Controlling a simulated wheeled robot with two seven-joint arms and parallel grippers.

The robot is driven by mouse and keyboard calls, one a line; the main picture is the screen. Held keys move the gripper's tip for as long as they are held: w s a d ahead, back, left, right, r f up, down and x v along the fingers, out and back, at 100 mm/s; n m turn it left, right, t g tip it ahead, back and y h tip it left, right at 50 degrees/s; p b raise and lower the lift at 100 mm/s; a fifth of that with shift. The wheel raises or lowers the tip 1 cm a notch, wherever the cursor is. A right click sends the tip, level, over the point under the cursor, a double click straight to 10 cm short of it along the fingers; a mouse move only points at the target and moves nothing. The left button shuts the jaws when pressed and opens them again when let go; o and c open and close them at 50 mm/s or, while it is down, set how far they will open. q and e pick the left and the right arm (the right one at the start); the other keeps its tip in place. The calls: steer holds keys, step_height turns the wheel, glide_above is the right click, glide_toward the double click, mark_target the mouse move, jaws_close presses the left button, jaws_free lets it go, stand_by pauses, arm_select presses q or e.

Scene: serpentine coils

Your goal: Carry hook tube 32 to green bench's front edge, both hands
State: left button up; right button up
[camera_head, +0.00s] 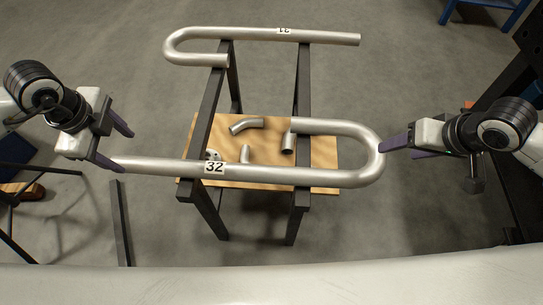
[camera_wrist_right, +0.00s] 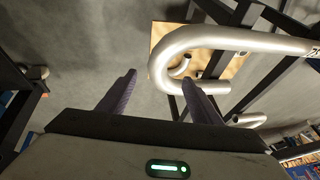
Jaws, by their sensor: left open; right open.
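Hook tube 32 (camera_head: 255,172) is a silver tube lying across the two rails of a dark stand, with its "32" label (camera_head: 214,167) facing up. Its bend is at the right and its short leg turns back over the stand. My left gripper (camera_head: 120,146) is open at the tube's straight left end, with its lower finger beside that end; I cannot tell whether they touch. My right gripper (camera_head: 390,149) is open at the outside of the bend. In the right wrist view, the bend (camera_wrist_right: 160,62) lies just beyond the open fingers (camera_wrist_right: 160,82), overlapped by the right finger. I see no green bench.
Another hook tube, labelled 31 (camera_head: 325,37), rests across the far end of the stand (camera_head: 210,105). A wooden shelf (camera_head: 325,150) below holds several short pipe pieces. A blue frame (camera_head: 487,8) stands at the top right. Grey floor (camera_head: 420,60) is open behind.

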mark_target(141, 163)
arm_select(q)
steer(key=shift+f, duration=0.1)
arm_select(e)
steer(key=shift+f, duration=0.1)
arm_select(q)
steer(key=f, duration=0.3)
steer(key=w+f, duration=0.1)
steer(key=f, duration=0.2)
steer(key=w+f, duration=0.1)
steer(key=f, duration=0.3)
steer(key=shift+d, duration=0.2)
arm_select(e)
steer(key=x, duration=1)
steer(key=shift+f, duration=0.1)
arm_select(q)
jaws_close()
arm_select(e)
jaws_close()
